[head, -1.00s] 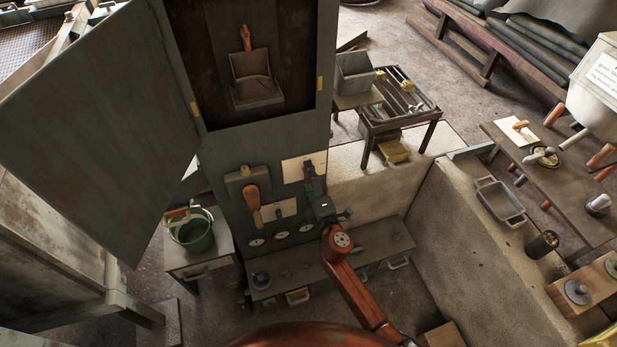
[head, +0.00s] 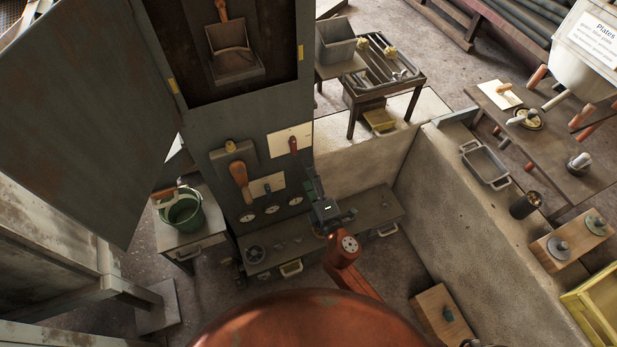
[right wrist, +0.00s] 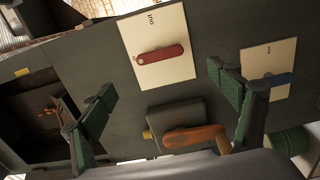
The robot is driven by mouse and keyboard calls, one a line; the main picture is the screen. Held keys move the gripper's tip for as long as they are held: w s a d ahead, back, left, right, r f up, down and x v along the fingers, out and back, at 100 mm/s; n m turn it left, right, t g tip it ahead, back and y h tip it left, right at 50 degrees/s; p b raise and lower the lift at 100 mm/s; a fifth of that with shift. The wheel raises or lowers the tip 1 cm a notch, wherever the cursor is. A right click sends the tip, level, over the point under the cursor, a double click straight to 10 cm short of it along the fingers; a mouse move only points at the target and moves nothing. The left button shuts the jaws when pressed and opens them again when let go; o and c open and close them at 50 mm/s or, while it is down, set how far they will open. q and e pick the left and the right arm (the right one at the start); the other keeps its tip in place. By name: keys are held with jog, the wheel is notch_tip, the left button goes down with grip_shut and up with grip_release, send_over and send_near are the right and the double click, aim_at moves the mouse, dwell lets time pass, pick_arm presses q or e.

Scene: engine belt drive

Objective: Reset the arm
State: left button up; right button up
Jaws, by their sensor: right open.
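My right gripper (head: 314,186) is open and empty in front of the dark cabinet (head: 205,125). In the right wrist view its green-padded fingers (right wrist: 160,79) stand wide apart, with nothing between them. A red handle (head: 293,144) on a white plate (head: 278,146) is apart from the gripper; in the right wrist view the red handle (right wrist: 160,54) lies beyond the fingers. A large orange lever (head: 240,182) hangs from a box left of that plate. A smaller plate (head: 259,190) with a small dark handle is below. My left gripper is not in view.
Round gauges (head: 271,209) sit low on the cabinet, above a low bench (head: 370,211). The cabinet door (head: 90,110) stands open at left. A green bucket (head: 183,212) stands on a side table. A concrete wall (head: 450,215) bounds the right side.

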jog(key=shift+s+d, duration=0.1)
jog(key=shift+s, duration=0.3)
